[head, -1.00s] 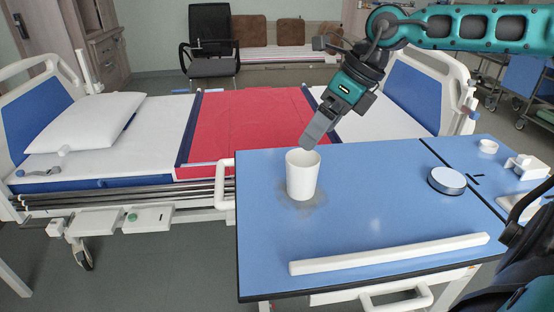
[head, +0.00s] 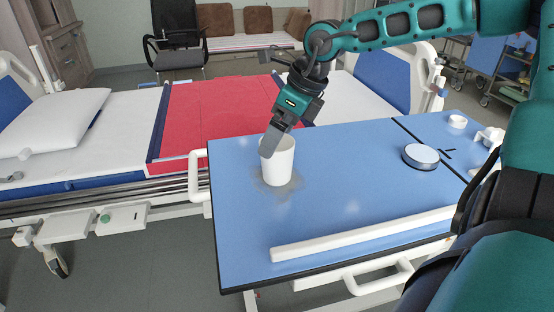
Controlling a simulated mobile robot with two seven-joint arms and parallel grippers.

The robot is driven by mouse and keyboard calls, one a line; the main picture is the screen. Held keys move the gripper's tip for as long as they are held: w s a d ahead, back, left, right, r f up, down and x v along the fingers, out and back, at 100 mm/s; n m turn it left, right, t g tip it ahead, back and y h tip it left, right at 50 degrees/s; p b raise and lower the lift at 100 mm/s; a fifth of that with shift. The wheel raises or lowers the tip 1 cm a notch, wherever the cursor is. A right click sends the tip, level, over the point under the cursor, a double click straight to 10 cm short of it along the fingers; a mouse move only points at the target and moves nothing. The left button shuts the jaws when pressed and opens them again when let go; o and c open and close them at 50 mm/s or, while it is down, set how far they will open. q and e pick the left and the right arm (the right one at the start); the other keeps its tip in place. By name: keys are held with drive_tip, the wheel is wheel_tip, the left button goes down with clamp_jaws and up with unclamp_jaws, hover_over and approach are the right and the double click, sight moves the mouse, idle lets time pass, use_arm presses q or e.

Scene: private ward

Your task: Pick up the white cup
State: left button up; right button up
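The white cup (head: 279,164) stands on the blue tabletop (head: 345,170), near its left side. It looks upright and in contact with the table. My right gripper (head: 271,146) reaches down from the upper right, its grey fingertips overlapping the upper left part of the cup's rim. The fingers show as one edge-on shape, so the gap between them is hidden. I cannot tell whether they touch the cup or are around its wall. My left gripper is not in view.
A round white-topped object (head: 421,155) lies right of the cup. A long white bar (head: 350,235) runs along the table's front edge. A small white item (head: 457,121) is at the back right. The hospital bed (head: 100,155) stands behind. The tabletop between is clear.

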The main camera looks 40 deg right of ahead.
sight(276, 170)
drive_tip(key=x, duration=0.3)
drive_tip(key=shift+s+f, duration=0.2)
drive_tip(key=shift+f, duration=0.05)
drive_tip(key=shift+b+x, duration=0.3)
drive_tip(key=shift+x, duration=0.5)
drive_tip(key=shift+a, duration=0.1)
drive_tip(key=shift+c, duration=0.2)
drive_tip(key=c, duration=0.9)
drive_tip(key=shift+r, duration=0.1)
drive_tip(key=shift+c, duration=0.2)
drive_tip(key=shift+r, duration=0.1)
